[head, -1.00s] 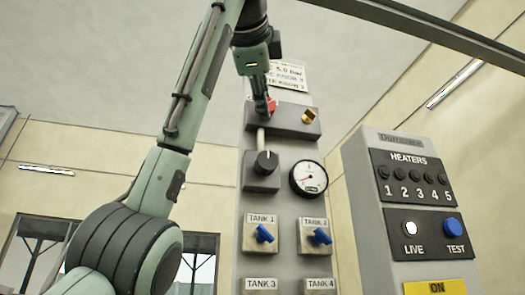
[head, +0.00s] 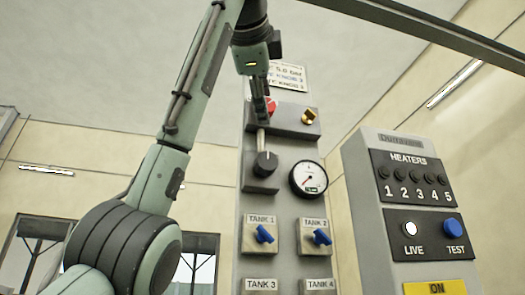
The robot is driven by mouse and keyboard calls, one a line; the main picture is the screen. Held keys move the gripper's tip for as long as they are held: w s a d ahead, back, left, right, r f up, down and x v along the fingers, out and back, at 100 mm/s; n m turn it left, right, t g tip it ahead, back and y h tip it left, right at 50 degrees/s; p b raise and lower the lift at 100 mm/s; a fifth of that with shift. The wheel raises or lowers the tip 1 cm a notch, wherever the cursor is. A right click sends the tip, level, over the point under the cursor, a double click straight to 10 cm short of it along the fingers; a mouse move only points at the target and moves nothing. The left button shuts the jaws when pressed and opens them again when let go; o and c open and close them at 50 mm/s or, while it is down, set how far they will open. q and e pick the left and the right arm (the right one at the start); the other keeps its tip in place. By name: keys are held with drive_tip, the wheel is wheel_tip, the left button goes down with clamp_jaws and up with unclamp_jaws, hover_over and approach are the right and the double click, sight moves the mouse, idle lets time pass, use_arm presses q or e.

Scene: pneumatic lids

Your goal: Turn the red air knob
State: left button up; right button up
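The red air knob (head: 271,105) is at the top left of the grey pneumatic panel (head: 287,200) in the head view. It is partly hidden behind my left gripper (head: 262,112), which comes down from above and lies over its left side. The gripper's fingers look close together at the knob. I cannot tell whether they touch or hold it. My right gripper is not in view.
A heater cabinet (head: 412,215) stands to the right, with a gap between.

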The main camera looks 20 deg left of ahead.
use_arm(q)
drive_tip(key=v, duration=1.2)
idle(0.5)
